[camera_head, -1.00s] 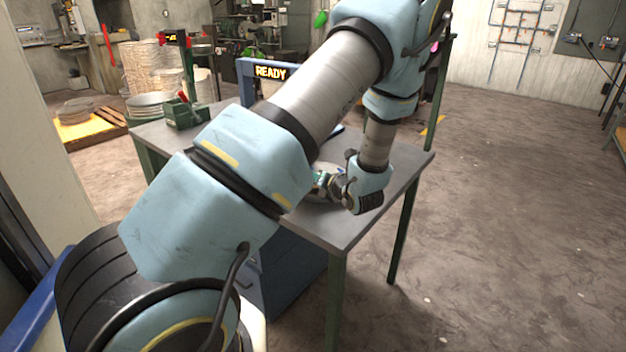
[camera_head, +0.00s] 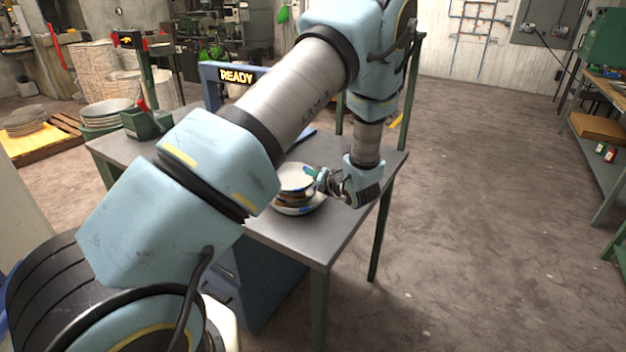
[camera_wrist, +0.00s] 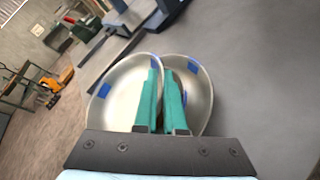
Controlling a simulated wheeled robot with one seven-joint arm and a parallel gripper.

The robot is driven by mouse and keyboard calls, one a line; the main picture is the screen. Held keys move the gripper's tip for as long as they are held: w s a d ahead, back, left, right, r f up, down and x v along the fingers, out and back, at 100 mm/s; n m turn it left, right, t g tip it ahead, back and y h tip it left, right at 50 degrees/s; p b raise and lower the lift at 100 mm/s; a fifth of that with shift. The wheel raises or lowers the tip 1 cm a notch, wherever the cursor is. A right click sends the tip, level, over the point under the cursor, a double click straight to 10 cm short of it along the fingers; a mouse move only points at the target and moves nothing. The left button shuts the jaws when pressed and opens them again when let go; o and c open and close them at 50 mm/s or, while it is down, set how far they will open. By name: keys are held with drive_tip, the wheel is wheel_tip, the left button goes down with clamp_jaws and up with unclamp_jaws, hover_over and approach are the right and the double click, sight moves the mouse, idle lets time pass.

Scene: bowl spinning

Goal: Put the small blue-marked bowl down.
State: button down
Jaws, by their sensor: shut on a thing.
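The small blue-marked bowl (camera_head: 292,179) is pale metal with blue patches and sits over another bowl at the table's right part. In the wrist view the small bowl (camera_wrist: 122,98) is on the left. My gripper (camera_head: 315,178) is shut on its rim from the right. Its green fingers (camera_wrist: 160,78) straddle that rim in the wrist view. A second blue-marked bowl (camera_wrist: 200,88) shows behind the fingers. In the head view this lower bowl (camera_head: 303,209) is on the table, with dark brownish layers between the two. Whether the held bowl touches what is under it, I cannot tell.
The grey table (camera_head: 325,240) is bare in front and to the right of the bowls. A blue frame with a READY sign (camera_head: 237,76) stands behind. A green clamp-like device (camera_head: 146,122) and stacked bowls (camera_head: 106,112) are at the left. My arm hides the table's middle.

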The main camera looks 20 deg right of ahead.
drive_tip(key=shift+f, duration=1.3)
drive_tip(key=c, duration=1)
unclamp_jaws()
drive_tip(key=b+v, duration=0.3)
drive_tip(key=v, duration=0.9)
drive_tip(key=s+a+r+n+g+y, duration=0.2)
drive_tip(key=a+n+g, duration=0.3)
drive_tip(key=a+n, duration=0.45)
drive_tip(key=s+a+r+n+g+y, duration=0.15)
drive_tip(key=a+n+g, duration=0.45)
drive_tip(key=a, duration=0.7)
drive_tip(key=s+a+r+n+h, duration=0.2)
drive_tip(key=s+a+n+h, duration=0.1)
drive_tip(key=n, duration=0.9)
drive_tip(key=s+a+r+n+g+h, duration=0.1)
drive_tip(key=s+a+r+n+h, duration=0.2)
drive_tip(key=n, duration=0.9)
drive_tip(key=shift+s+a+h, duration=0.45)
drive_tip(key=shift+s+a, duration=0.15)
drive_tip(key=shift+a, duration=0.05)
